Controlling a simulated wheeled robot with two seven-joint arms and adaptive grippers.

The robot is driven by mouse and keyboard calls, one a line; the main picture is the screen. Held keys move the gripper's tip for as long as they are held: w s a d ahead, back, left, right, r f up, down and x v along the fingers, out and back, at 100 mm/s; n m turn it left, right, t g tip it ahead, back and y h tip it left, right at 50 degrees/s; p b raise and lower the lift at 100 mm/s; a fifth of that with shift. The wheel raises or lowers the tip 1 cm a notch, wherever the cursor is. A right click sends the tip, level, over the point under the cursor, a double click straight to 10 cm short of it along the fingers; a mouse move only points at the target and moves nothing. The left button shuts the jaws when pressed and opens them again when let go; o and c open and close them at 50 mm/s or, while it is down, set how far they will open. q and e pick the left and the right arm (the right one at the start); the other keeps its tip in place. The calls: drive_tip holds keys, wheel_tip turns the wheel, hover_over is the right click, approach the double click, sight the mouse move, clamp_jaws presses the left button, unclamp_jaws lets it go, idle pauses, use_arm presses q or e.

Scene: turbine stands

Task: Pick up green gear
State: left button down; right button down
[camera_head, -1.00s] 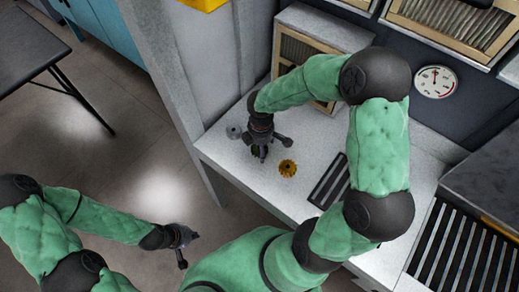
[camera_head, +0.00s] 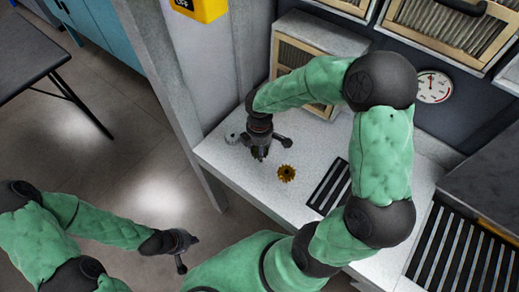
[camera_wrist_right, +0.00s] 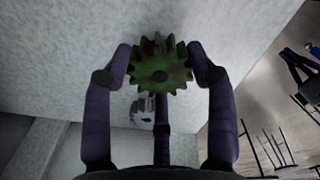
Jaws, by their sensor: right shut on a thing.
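In the right wrist view a dark green toothed gear (camera_wrist_right: 159,72) with reddish-brown patches sits between the two fingertips of my right gripper (camera_wrist_right: 160,76), which is shut on it. In the head view my right gripper (camera_head: 260,153) is over the left part of the white counter, and the green gear is hidden or too dark to make out there. My left gripper (camera_head: 187,252) hangs low over the floor, away from the counter. Its fingers are too small to tell open from shut.
A golden gear (camera_head: 286,173) lies on the counter (camera_head: 300,205), right of my right gripper. A grey gear (camera_head: 233,138) lies left of it and shows in the wrist view (camera_wrist_right: 142,112). A black slatted grille (camera_head: 330,186) is farther right. A vented box (camera_head: 318,45) stands behind.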

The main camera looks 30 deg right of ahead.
drive_tip(key=s+a+r+p, duration=0.3)
drive_tip(key=s+a+r, duration=0.6)
drive_tip(key=s+r, duration=0.1)
drive_tip(key=shift+s+a+p, duration=0.15)
drive_tip(key=shift+a+p, duration=0.15)
drive_tip(key=shift+p, duration=0.05)
drive_tip(key=shift+r, duration=0.1)
